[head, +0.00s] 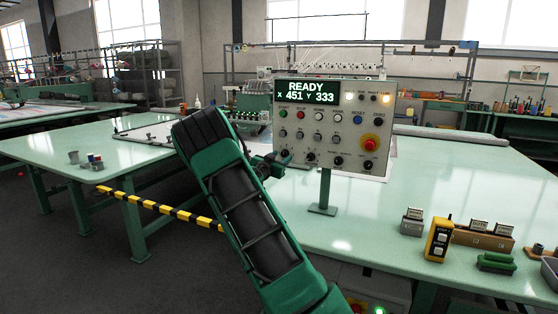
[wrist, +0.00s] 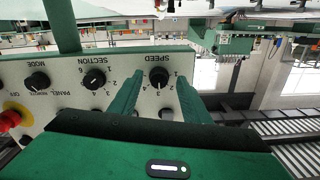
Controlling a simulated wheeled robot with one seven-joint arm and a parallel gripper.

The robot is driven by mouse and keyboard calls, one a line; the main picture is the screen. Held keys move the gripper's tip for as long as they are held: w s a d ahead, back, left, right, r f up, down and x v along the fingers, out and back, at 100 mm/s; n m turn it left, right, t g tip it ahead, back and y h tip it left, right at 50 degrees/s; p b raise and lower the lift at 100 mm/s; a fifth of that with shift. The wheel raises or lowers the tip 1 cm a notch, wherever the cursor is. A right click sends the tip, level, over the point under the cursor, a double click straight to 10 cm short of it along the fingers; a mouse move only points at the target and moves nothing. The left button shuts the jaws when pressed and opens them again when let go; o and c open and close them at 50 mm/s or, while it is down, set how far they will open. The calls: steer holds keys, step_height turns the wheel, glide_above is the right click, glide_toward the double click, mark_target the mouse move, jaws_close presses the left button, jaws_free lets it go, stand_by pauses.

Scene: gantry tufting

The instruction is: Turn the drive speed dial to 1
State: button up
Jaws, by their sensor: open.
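The speed dial (wrist: 159,77) is a round black knob on the grey control panel (head: 335,97), with SPEED and numbers printed around it. The wrist view shows the panel upside down. The dial's pointer is too small to read surely. My gripper (wrist: 160,82) is open, its two green fingers on either side of the dial in the picture. I cannot tell whether they touch it. In the head view my gripper (head: 277,161) is at the panel's lower left corner, covering the dial's area.
The section dial (wrist: 92,80) and mode dial (wrist: 37,82) sit beside the speed dial. A red emergency button (head: 369,143) is at the panel's right. The panel stands on a post on a green table (head: 440,190).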

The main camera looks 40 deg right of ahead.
steer(key=shift+w+d, duration=0.15)
steer(key=shift+d, duration=0.15)
steer(key=shift+c, duration=0.5)
steer(key=c, duration=0.9)
